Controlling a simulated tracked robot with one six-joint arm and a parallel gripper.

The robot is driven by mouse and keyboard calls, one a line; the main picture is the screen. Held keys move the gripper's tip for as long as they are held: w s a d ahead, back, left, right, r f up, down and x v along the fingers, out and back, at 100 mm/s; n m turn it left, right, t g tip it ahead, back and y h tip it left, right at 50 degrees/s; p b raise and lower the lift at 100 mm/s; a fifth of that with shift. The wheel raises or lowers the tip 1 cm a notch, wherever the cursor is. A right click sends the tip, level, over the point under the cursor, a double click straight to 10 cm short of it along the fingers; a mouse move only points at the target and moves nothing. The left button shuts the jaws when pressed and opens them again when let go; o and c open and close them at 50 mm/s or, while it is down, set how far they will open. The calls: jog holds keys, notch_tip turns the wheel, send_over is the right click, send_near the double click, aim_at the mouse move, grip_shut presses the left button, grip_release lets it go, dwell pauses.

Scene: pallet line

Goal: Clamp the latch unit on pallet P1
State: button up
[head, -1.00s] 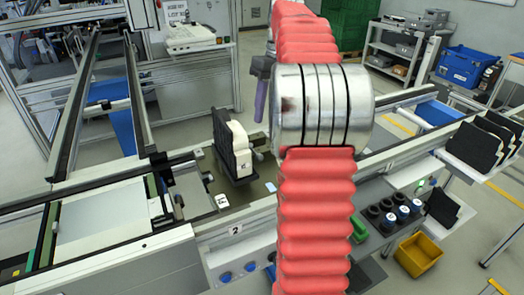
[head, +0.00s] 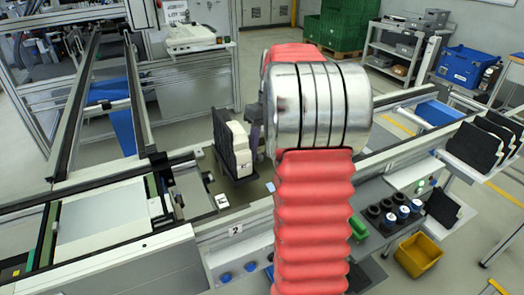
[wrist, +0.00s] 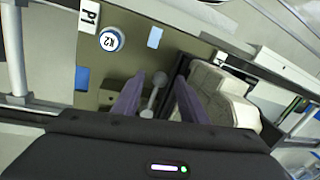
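The latch unit (head: 240,152) shows as pale blocks on a black upright holder (head: 222,140) in the head view. Its pale blocks (wrist: 220,90) also show at the right in the wrist view. The pallet marked P1 (wrist: 120,72) lies below, with the P1 label (wrist: 88,16) at the upper left. My gripper (wrist: 152,100) has two purple fingers standing apart. A grey lever with rounded ends (wrist: 156,92) shows between them, and I cannot tell whether either finger touches it. In the head view my arm hides most of the gripper.
A round button marked K2 (wrist: 111,40) is beside the P1 label. In the head view, a row of black upright plates (head: 478,145) stands at the right, above a yellow bin (head: 418,254). The conveyor rails (head: 72,120) run at the left.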

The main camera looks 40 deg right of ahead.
jog(key=shift+f, duration=0.35)
jog(key=shift+c, duration=0.4)
grip_shut()
